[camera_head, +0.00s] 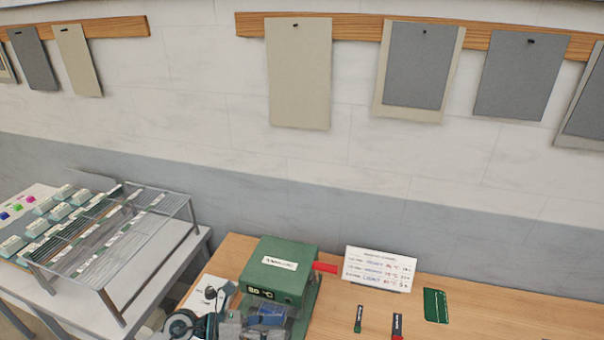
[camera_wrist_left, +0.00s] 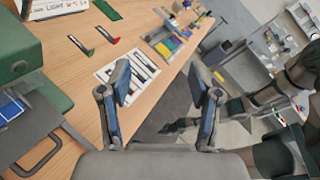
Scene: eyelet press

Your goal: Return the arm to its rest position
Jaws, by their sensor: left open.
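My left arm (camera_head: 182,326) shows at the bottom of the head view, in front of the green press (camera_head: 280,270), partly cut off by the frame edge. In the left wrist view my left gripper (camera_wrist_left: 163,92) is open, with its two fingers apart and nothing between them. Its fingers are over the table's front edge and the floor beyond, to the right of the press (camera_wrist_left: 30,50). Dark arm links (camera_wrist_left: 275,100) show at the right of the left wrist view. Whether a gripper at their end is open is unclear.
The wooden table (camera_head: 480,315) holds a white sign (camera_head: 380,268), a green card (camera_head: 435,306) and two small dark tools. A wire rack (camera_head: 110,235) stands on a side table at left. Sheets hang on the wall above.

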